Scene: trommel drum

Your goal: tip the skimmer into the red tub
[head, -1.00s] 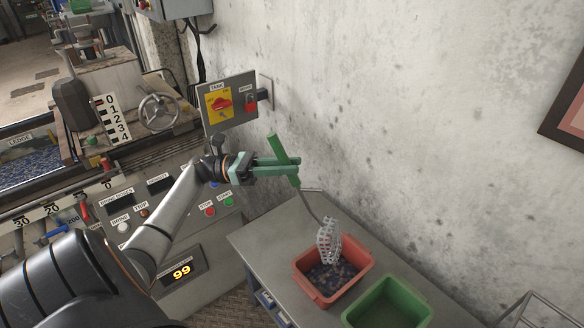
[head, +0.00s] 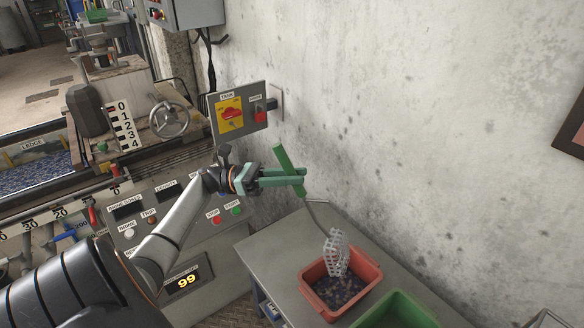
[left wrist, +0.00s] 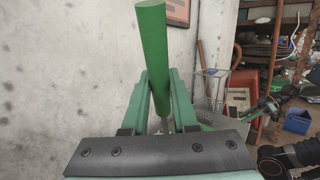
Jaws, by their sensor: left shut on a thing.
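The skimmer has a green handle (head: 287,166), a thin bent metal rod and a pale perforated basket (head: 336,252). My left gripper (head: 302,178) is shut on the handle, which also shows between its fingers in the left wrist view (left wrist: 152,50). The basket hangs on its side, steeply tilted, over the red tub (head: 368,283). Its lower edge is at or just above the contents; I cannot tell whether it touches. Small dark blue and brown pieces (head: 335,290) lie in the tub. I see no pieces in the basket. My right gripper is not in the head view.
A green tub (head: 400,308) stands beside the red one on the grey table (head: 275,262). The wall is close behind. A switch panel (head: 238,112) and a control console with a 99 display (head: 187,281) lie left of the table.

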